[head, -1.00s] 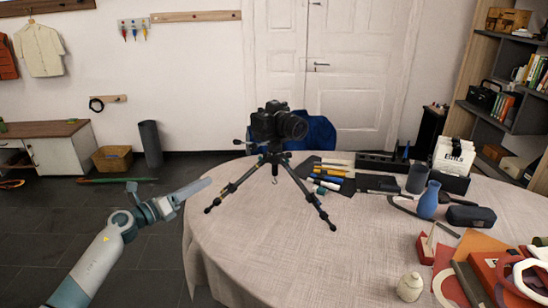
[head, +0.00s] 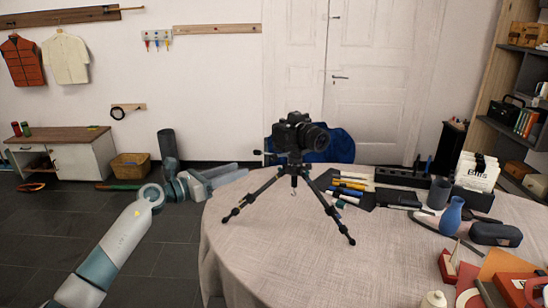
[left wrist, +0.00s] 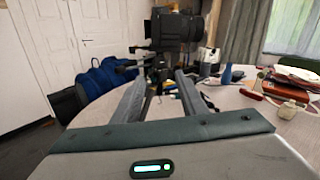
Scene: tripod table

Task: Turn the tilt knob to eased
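A black camera (head: 300,135) sits on a small tripod (head: 292,180) that stands on the cloth-covered round table (head: 330,260). A small dark knob (head: 258,153) sticks out to the left of the tripod head; its setting is too small to read. My left gripper (head: 244,174) is left of the tripod, a little below the knob and apart from it. In the left wrist view its two fingers (left wrist: 161,80) are spread with nothing between them, and the camera (left wrist: 175,28) shows beyond the tips. My right gripper is not in view.
Pens (head: 350,185) and a black organizer (head: 400,178) lie right of the tripod. A blue vase (head: 452,215) and a dark case (head: 495,233) stand further right. A blue chair (head: 335,146) is behind the table. The tabletop in front of the tripod is clear.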

